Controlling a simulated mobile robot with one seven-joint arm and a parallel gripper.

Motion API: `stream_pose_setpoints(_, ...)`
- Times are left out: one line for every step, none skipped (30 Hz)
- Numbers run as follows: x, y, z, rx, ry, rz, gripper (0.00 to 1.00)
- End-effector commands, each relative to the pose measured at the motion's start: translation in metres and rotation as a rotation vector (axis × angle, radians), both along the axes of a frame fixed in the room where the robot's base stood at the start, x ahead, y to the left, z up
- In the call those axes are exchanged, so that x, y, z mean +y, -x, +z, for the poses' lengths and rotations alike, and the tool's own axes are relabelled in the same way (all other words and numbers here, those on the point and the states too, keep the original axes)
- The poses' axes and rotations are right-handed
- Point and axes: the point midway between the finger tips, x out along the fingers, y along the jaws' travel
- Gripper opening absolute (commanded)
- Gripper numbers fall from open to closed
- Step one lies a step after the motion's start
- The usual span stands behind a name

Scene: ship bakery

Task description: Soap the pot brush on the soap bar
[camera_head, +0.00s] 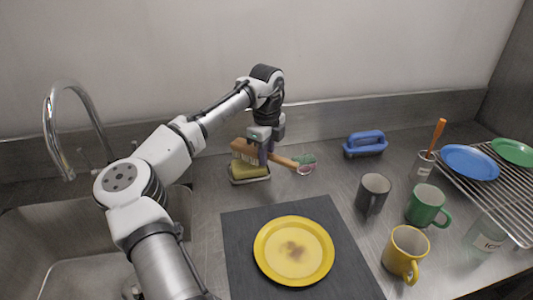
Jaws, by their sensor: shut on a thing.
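The pot brush (283,160) has a wooden handle and a brown head on its left end. My gripper (265,155) points down from above and is shut on the brush's handle, close to the head. The olive-yellow soap bar (250,170) sits in a small dish (252,181) at the back of the counter. The brush head is right over the soap bar. I cannot tell whether the bristles touch it; the head and gripper hide part of the bar's top.
A blue-handled scrubber (365,142) stands farther right. In front, a yellow plate (260,256) lies on a dark mat (236,222). Mugs (373,190) and a wire rack (510,207) fill the right. A sink (75,265) is left.

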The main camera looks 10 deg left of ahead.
Motion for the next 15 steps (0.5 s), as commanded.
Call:
stream_pose_setpoints(-0.001,0.000,0.008,0.001,0.002,-0.001,0.02)
stream_pose_setpoints(-0.001,0.000,0.011,0.001,0.002,-0.001,0.02)
stream_pose_setpoints(-0.001,0.000,0.014,0.000,0.002,-0.001,0.02)
stream_pose_setpoints(-0.001,0.000,0.016,0.000,0.002,-0.001,0.02)
stream_pose_setpoints(-0.001,0.000,0.019,-0.001,0.002,-0.001,0.02)
stream_pose_setpoints(-0.001,0.000,0.022,-0.001,0.002,0.000,0.02)
stream_pose_setpoints(-0.001,0.000,0.025,-0.001,0.002,0.000,0.02)
stream_pose_setpoints(-0.001,0.000,0.027,-0.001,0.001,0.000,0.02)
stream_pose_setpoints(-0.001,0.000,0.030,-0.001,0.001,-0.001,0.02)
stream_pose_setpoints(-0.001,0.000,0.032,-0.001,0.001,-0.001,0.02)
stream_pose_setpoints(-0.001,0.000,0.035,-0.001,0.001,-0.001,0.02)
stream_pose_setpoints(-0.001,0.000,0.037,-0.001,0.002,-0.001,0.02)
stream_pose_setpoints(-0.001,0.000,0.039,-0.001,0.002,0.000,0.02)
stream_pose_setpoints(-0.001,0.000,0.041,-0.001,0.002,0.000,0.02)
stream_pose_setpoints(0.000,0.000,0.042,-0.001,0.002,0.000,0.02)
